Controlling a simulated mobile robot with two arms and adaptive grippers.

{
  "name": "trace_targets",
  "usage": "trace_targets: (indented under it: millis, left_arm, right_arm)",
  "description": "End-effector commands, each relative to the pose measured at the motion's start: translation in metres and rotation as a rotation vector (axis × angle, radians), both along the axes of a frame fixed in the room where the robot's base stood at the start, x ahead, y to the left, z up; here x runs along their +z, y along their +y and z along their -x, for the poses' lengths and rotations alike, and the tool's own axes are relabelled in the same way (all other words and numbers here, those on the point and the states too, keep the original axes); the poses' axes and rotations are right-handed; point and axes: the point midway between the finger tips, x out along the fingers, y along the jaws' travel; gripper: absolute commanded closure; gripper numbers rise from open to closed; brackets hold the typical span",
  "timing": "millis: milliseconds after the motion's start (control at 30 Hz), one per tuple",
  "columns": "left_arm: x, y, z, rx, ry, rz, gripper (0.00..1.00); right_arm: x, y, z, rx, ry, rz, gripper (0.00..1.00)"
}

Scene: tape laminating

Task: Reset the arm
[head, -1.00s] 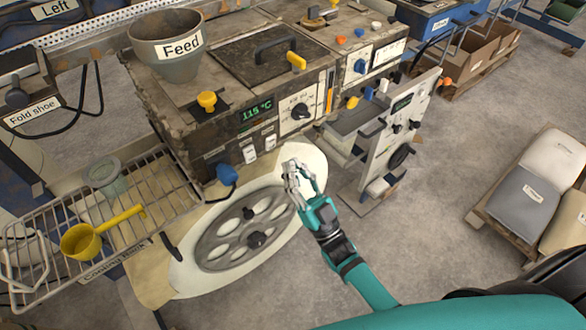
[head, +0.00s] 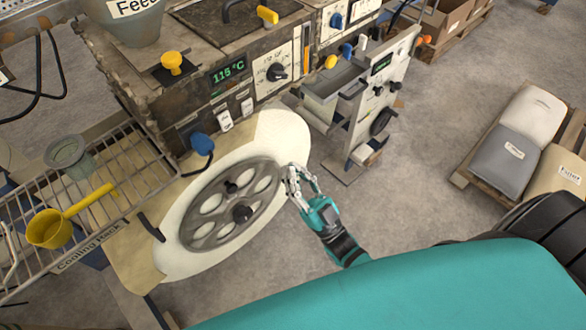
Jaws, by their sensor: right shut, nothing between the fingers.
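My right gripper (head: 300,185) is shut and empty. It hangs over the floor beside the right edge of the large white reel with a grey wheel (head: 230,205), and I cannot tell whether it touches the reel. My teal right arm comes in from the lower right and fills much of the bottom of the head view. My left gripper is not in view.
The laminating machine (head: 205,95) shows 115 °C and carries the Feed hopper (head: 125,22). The cooling rack (head: 130,160) at left holds a yellow ladle (head: 50,228) and a grey-green cup (head: 68,155). A control stand (head: 375,95) stands right of the reel. A sack pallet (head: 470,178) lies at right.

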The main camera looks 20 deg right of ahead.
Motion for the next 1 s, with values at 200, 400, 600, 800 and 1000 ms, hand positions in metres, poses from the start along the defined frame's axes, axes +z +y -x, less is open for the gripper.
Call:
trace_targets:
  millis: [200, 400, 600, 800, 1000]
  left_arm:
    - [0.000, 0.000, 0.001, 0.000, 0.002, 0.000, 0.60]
    - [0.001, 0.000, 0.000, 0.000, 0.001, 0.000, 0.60]
    - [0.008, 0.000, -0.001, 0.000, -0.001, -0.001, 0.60]
    - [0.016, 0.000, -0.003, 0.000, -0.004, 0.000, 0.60]
    - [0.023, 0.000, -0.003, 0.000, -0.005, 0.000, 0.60]
  right_arm:
    - [0.000, 0.000, 0.000, 0.000, 0.001, 0.000, 1.00]
    - [-0.009, 0.000, -0.003, -0.006, 0.036, 0.009, 1.00]
    - [-0.105, -0.003, -0.019, -0.055, 0.375, 0.098, 1.00]
    - [-0.254, -0.016, 0.011, -0.108, 0.878, 0.241, 1.00]
    - [-0.378, -0.037, 0.100, -0.129, 1.355, 0.384, 1.00]
